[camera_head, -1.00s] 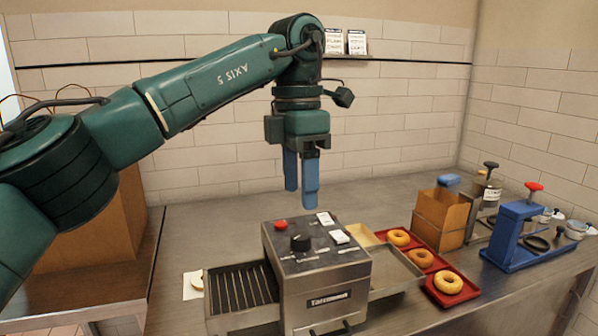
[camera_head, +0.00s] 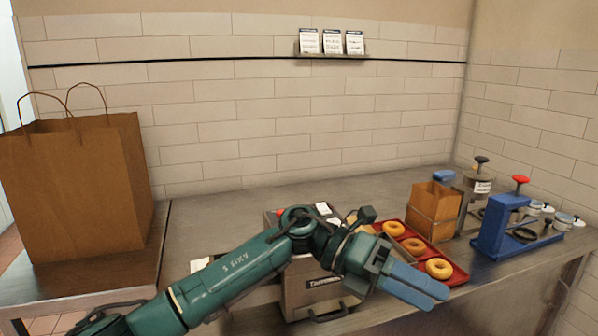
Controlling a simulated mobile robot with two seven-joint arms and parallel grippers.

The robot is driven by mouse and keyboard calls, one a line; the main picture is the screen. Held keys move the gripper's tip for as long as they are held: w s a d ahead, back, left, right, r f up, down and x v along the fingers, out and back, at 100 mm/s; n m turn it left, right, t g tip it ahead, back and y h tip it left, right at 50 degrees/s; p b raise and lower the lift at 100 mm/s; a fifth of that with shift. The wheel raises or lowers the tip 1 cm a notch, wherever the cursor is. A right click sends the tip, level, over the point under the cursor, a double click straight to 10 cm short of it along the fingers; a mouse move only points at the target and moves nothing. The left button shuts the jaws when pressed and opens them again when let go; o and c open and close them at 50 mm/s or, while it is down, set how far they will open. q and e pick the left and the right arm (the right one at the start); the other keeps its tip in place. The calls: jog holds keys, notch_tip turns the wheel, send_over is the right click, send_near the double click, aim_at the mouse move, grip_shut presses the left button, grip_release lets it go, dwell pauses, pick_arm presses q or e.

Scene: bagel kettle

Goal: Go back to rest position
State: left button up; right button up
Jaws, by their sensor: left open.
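My left gripper (camera_head: 416,286) has blue fingers and is open, with no object visible in it. It hangs in front of the counter's front edge, pointing right and slightly down. My green left arm (camera_head: 245,268) crosses the lower middle of the view and hides much of the grey toaster machine (camera_head: 318,291) behind it. My right gripper is not in view.
A red tray (camera_head: 461,275) with several bagels (camera_head: 439,268) lies right of the machine. A brown box (camera_head: 434,206) and a blue press (camera_head: 502,233) stand farther right. A large paper bag (camera_head: 75,190) stands at left. The back of the counter (camera_head: 240,206) is clear.

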pick_arm(q)
jog(key=w+a+f+m+t+y, duration=0.1)
jog(key=a+f+m+t, duration=0.6)
jog(key=m, duration=0.5)
jog(key=w+a+f+m+t, duration=0.2)
jog(key=a+f+m+t, duration=0.15)
jog(key=m+t, duration=0.75)
jog(key=w+a+f+m+t+y, duration=0.1)
jog(key=a+f+m+t, duration=0.5)
jog(key=m, duration=0.7)
jog(key=s+a+f+n+g+y+p, duration=0.1)
jog(key=s+a+f+n+g+y, duration=0.4)
jog(key=s+a+f, duration=0.9)
notch_tip(320, 180, down, 3)
jog(key=s+n+y, duration=0.2)
jog(key=n+y, duration=0.1)
jog(key=n, duration=0.1)
jog(key=shift+n, duration=0.3)
jog(key=shift+s+f, duration=0.1)
